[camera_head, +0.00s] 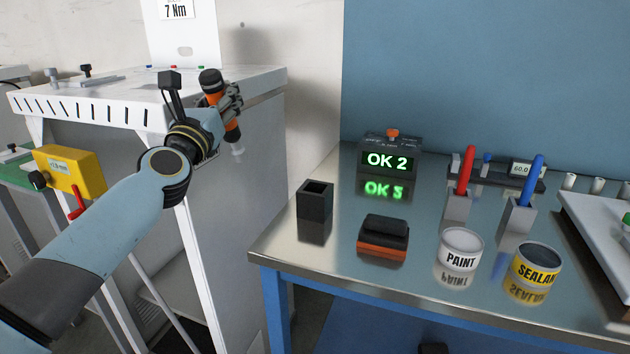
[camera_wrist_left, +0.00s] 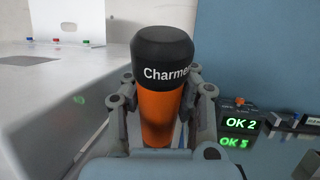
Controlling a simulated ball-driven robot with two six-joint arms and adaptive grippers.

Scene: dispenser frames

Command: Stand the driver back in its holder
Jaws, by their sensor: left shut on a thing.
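The driver (camera_head: 214,90) has an orange body and a black cap. My left gripper (camera_head: 228,104) is shut on it, beside the white cabinet and left of the bench. The driver is tilted slightly, with its pale tip pointing down. In the left wrist view the driver (camera_wrist_left: 162,85) stands between the fingers of my left gripper (camera_wrist_left: 160,110), with part of a label on its black cap. A dark square open-topped block (camera_head: 315,200), which looks like the holder, stands at the bench's left end. Its opening looks empty. My right gripper is not in view.
The metal-topped bench (camera_head: 290,243) also carries a black and orange block (camera_head: 383,236), a paint tin (camera_head: 460,248), a sealant tin (camera_head: 537,264), red (camera_head: 467,165) and blue (camera_head: 533,175) handled tools in stands, and an "OK 2" display (camera_head: 388,160). The cabinet (camera_head: 235,200) stands left.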

